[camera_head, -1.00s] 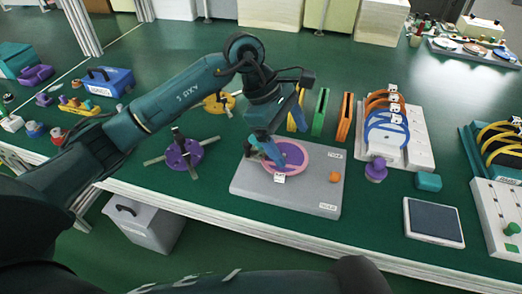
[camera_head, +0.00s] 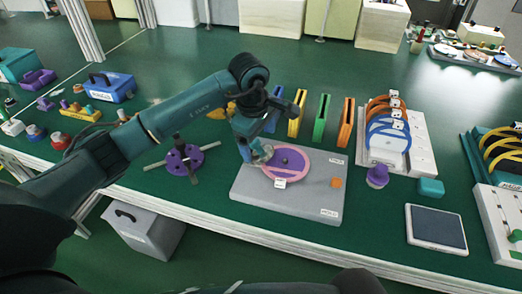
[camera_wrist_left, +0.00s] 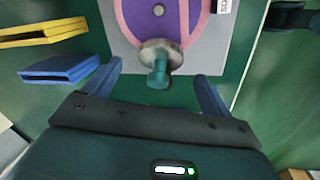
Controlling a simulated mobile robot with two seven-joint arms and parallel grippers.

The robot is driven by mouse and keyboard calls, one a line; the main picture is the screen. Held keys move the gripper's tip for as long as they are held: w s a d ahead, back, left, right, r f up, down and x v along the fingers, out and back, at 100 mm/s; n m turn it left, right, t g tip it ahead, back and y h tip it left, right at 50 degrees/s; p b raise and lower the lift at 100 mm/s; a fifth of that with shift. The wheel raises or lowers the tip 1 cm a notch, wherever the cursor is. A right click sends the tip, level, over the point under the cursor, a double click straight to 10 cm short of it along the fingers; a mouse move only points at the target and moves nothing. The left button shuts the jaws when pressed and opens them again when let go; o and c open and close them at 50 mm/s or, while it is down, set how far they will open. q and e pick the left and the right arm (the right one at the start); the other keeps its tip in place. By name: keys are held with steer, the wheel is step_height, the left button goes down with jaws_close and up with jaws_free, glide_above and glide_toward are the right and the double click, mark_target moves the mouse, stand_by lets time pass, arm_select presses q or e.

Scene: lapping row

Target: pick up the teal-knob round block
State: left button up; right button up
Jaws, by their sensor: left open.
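The teal-knob round block (camera_wrist_left: 160,57) is a grey disc with a teal knob pointing toward my wrist camera. It sits at the near edge of the pink-rimmed purple plate (camera_wrist_left: 140,22), partly over the rim. In the head view the block (camera_head: 261,152) is small and partly behind my left gripper (camera_head: 247,153). In the left wrist view my left gripper (camera_wrist_left: 160,78) is open and empty, with its two blue fingers on either side of the knob; I cannot tell the remaining distance. My right gripper is not in view.
The plate lies on a grey base (camera_head: 300,199) with an orange piece (camera_head: 336,183). Blue, yellow, green (camera_head: 320,115) and orange (camera_head: 346,122) upright slabs stand behind. A purple cross-handled wheel (camera_head: 184,160) is left; a purple knobbed piece (camera_head: 377,175) is right.

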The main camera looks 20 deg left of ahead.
mark_target(261, 148)
arm_select(q)
steer(key=f, duration=0.4)
steer(key=shift+w, duration=0.3)
steer(key=shift+c, duration=0.6)
steer(key=shift+r, duration=0.1)
steer(key=c, duration=1.3)
steer(key=shift+o, duration=0.2)
steer(key=shift+d, duration=0.1)
steer(key=shift+d+r, duration=0.4)
steer(key=shift+r, duration=0.05)
steer(key=d+r+b, duration=0.1)
steer(key=d+r, duration=0.6)
steer(key=d, duration=0.6)
steer(key=shift+w+b, duration=0.2)
steer(key=shift+b, duration=0.2)
